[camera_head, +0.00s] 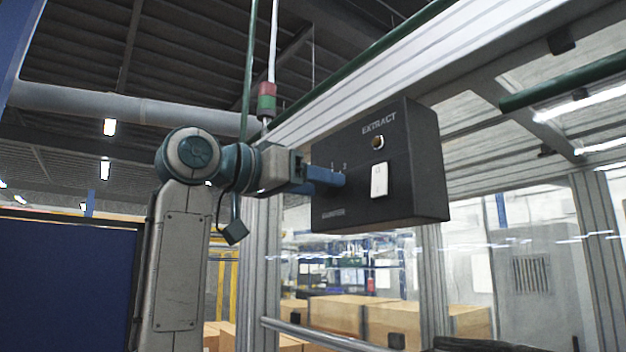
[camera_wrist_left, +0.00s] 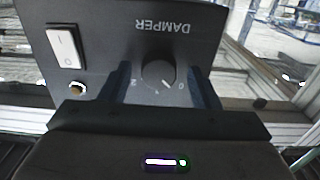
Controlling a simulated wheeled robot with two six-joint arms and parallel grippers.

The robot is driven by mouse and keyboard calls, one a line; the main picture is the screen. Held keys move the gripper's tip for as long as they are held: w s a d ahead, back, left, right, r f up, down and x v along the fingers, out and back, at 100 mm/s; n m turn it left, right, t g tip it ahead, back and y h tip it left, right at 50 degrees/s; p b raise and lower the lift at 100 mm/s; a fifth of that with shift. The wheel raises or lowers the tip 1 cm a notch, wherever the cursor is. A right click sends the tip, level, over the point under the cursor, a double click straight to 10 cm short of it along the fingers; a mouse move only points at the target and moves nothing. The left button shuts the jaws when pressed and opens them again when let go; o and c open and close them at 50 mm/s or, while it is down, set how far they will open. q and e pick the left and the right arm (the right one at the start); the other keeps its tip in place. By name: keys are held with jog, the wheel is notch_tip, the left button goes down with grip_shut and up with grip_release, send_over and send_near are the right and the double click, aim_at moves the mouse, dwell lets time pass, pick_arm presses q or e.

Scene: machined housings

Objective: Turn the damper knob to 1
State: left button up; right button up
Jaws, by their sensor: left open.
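The black control box (camera_head: 415,195) hangs at the right of centre in the head view, with EXTRACT and DAMPER lettering. In the left wrist view the box face is upside down. The round black damper knob (camera_wrist_left: 158,74) sits there below DAMPER, among the marks 0, 1 and 2. Its white pointer line slants to the lower right, towards the 0. My left gripper (camera_head: 340,179) is at the box face and hides the knob in the head view. In the left wrist view its open fingers (camera_wrist_left: 158,80) stand on either side of the knob, with gaps showing. My right gripper is not in view.
A white rocker switch (camera_head: 379,180) and a small round brass-rimmed fitting (camera_head: 378,142) are on the same box face, right of my gripper. A metal post (camera_head: 262,265) stands behind my arm. Cardboard boxes (camera_head: 430,322) lie low in the background.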

pick_arm(q)
jog(key=c, duration=1)
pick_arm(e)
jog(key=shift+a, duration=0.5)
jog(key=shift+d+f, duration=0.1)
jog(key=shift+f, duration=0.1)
pick_arm(q)
jog(key=m+b, duration=0.3)
jog(key=m, duration=0.5)
jog(key=shift+m+b, duration=0.3)
jog(key=shift+b, duration=0.1)
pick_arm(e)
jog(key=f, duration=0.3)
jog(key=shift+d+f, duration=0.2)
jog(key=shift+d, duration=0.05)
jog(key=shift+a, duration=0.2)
pick_arm(q)
jog(key=o, duration=1)
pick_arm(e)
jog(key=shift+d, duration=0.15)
